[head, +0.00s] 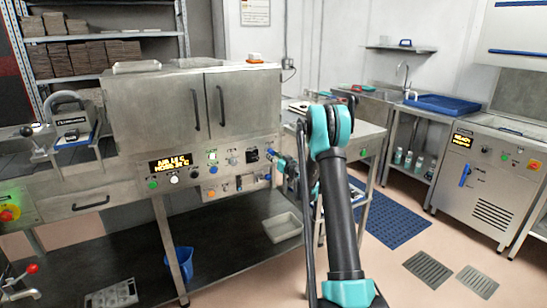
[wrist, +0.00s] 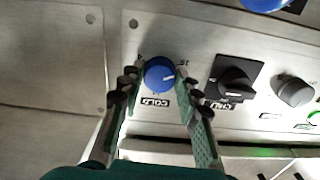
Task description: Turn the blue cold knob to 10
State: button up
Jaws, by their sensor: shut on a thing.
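The blue cold knob (wrist: 160,74) sits on a steel panel, with an upside-down COLD label (wrist: 155,101) beside it in the wrist view. Its white pointer line points right and slightly up in that picture. Scale marks around it are too small to read surely. My gripper (wrist: 158,80) has one finger on each side of the knob and is shut on it. In the head view my gripper (head: 276,158) is at the right end of the control panel, and I cannot make out the knob clearly there.
A black rotary switch (wrist: 236,80) and a grey knob (wrist: 294,91) sit beside the cold knob. Another blue round control (wrist: 264,4) shows at the top edge. The panel has a lit display (head: 170,163) and several buttons. A steel side table (head: 350,138) stands to the right.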

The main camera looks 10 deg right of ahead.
jog(key=m, duration=0.5)
jog(key=shift+m, duration=0.4)
jog(key=m, duration=0.5)
jog(key=shift+a+m, duration=0.1)
jog(key=shift+m, duration=0.2)
jog(key=m, duration=0.6)
jog(key=shift+s+r, duration=0.1)
jog(key=m, duration=0.5)
jog(key=shift+m, duration=0.3)
jog(key=o, duration=1.2)
jog(key=shift+c, duration=0.2)
